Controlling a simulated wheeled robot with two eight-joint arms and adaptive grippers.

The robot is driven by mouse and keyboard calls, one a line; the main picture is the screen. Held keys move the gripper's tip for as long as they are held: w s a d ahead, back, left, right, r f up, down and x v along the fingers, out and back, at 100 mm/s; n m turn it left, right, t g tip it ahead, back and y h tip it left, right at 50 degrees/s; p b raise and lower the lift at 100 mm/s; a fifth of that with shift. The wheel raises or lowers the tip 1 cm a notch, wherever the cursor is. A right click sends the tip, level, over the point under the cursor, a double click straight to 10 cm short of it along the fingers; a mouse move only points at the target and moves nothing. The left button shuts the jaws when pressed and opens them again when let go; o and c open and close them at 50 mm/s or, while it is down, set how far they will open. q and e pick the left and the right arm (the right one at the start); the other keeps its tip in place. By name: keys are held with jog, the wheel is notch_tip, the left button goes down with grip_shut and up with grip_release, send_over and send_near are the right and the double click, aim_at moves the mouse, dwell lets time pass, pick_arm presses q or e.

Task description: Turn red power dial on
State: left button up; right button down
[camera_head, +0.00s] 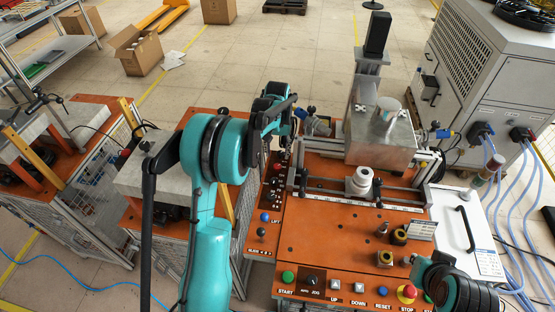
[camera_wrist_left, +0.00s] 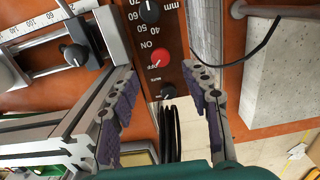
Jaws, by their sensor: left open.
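In the head view my left gripper (camera_head: 284,112) is over the upper left of the orange machine (camera_head: 310,235), and the dial is too small to make out clearly. My right gripper does not show.
Black knobs (camera_wrist_left: 149,11) are on the same panel, close to the red dial. A clamp with a black knob (camera_wrist_left: 75,54) stands left of my fingers. The front row has a green START button (camera_head: 288,277) and a red STOP button (camera_head: 407,293). A metal press block (camera_head: 380,135) rises behind.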

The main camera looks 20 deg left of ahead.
aim_at(278, 166)
pick_arm(q)
notch_tip(278, 166, down, 7)
jog(key=shift+w+a+f+b, duration=0.1)
jog(key=shift+f+b, duration=0.1)
jog(key=shift+b, duration=0.45)
grip_shut()
